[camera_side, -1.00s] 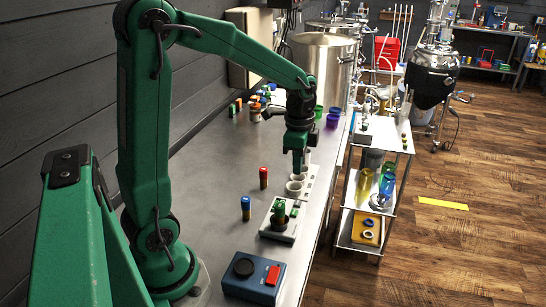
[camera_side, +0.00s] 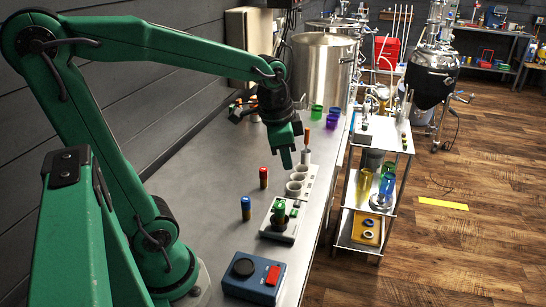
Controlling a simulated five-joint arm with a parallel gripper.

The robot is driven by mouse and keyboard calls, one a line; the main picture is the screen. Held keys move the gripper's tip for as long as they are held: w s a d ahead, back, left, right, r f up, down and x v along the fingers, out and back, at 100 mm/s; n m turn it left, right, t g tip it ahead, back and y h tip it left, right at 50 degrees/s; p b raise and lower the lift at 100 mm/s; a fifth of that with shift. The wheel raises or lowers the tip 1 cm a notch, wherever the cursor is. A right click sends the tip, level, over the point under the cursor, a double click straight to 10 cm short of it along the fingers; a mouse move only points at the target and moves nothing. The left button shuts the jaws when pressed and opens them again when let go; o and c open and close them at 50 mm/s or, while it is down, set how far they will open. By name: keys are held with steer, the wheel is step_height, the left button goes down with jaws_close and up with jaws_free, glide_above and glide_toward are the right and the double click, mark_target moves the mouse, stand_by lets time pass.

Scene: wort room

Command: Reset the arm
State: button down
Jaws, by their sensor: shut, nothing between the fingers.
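My green arm reaches from the left over the steel bench in the side view. My gripper (camera_side: 286,160) points down, shut and empty, above the bench and left of the white rack. The white rack (camera_side: 307,186) holds pale cups, and an orange-topped item (camera_side: 305,154) stands upright at its far end. My gripper appears apart from the rack.
A red-capped vial (camera_side: 263,177) and a blue-capped vial (camera_side: 246,208) stand on the bench (camera_side: 205,185). A grey device with a green-capped vial (camera_side: 279,216) and a blue box (camera_side: 253,277) are nearer. Purple and green cups (camera_side: 332,120) and a steel tank (camera_side: 322,70) stand behind.

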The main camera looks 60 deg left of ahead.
steer(key=s+d+r+n+t, duration=0.2)
steer(key=s+d+n+t, duration=0.1)
steer(key=s, duration=0.4)
steer(key=shift+s+d+n, duration=0.3)
steer(key=shift+s+n, duration=0.1)
steer(key=shift+n, duration=0.5)
